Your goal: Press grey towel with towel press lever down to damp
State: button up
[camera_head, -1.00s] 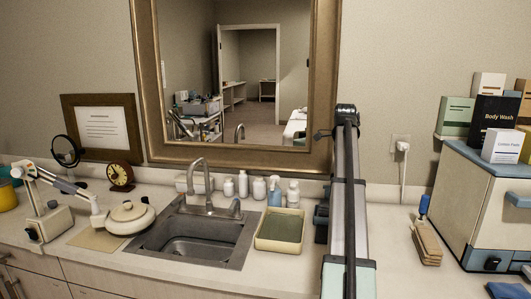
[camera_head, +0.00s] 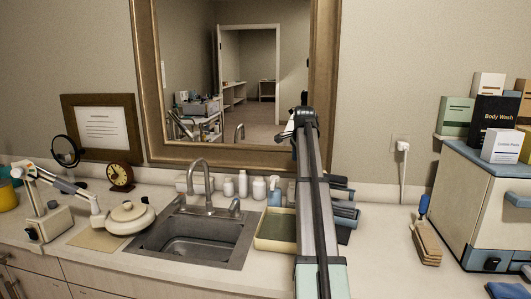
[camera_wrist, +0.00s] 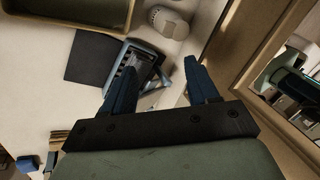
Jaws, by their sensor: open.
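The towel press shows in the wrist view as a small dark, slotted device with a blue-grey frame (camera_wrist: 132,66). A pale blue-grey bar, which looks like its lever (camera_wrist: 153,83), sticks out on its right side. A flat dark grey sheet (camera_wrist: 90,58), possibly the grey towel, lies against the press's left side. In the head view the press (camera_head: 346,214) is partly hidden behind my arm. My gripper (camera_wrist: 160,66) is open, its two blue fingers on either side of the lever area in the picture; I see no contact. The fingers are not clear in the head view.
A cream tray with a grey-green inside (camera_head: 262,243) stands left of the press, beside the sink (camera_head: 190,240). Several bottles (camera_head: 258,188) line the wall behind. A wooden brush (camera_head: 427,243) and a blue-topped cabinet (camera_head: 490,200) stand right. Counter between is clear.

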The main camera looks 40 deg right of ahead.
jog(key=w+a+r+n+t, duration=0.1)
jog(key=w+a+n, duration=0.1)
jog(key=w+a, duration=0.2)
jog(key=w+a+r+n+t+h, duration=0.1)
jog(key=w+a+n+t, duration=0.1)
jog(key=w, duration=0.5)
jog(key=shift+w+a+n, duration=0.3)
jog(key=shift+a+n, duration=0.2)
jog(key=shift+a, duration=0.45)
jog(key=shift+c, duration=0.2)
jog(key=d+f, duration=0.1)
jog(key=s+d+f+t+y, duration=0.1)
jog(key=s+d+f+y, duration=0.1)
jog(key=d, duration=0.1)
jog(key=shift+s+d+m, duration=0.1)
jog(key=shift+s+m, duration=0.1)
jog(key=shift+m, duration=0.1)
jog(key=s+d+m+t+y, duration=0.5)
jog(key=s+d+t, duration=0.5)
jog(key=s+d, duration=0.75)
jog(key=n+g+y, duration=0.2)
jog(key=n+y, duration=0.1)
jog(key=y, duration=0.2)
send_near(334, 178)
jog(key=x, duration=0.7)
jog(key=d+x, duration=0.1)
jog(key=x, duration=0.2)
jog(key=shift+w+a+f, duration=0.1)
jog(key=shift+w+f, duration=0.2)
jog(key=shift+w, duration=0.1)
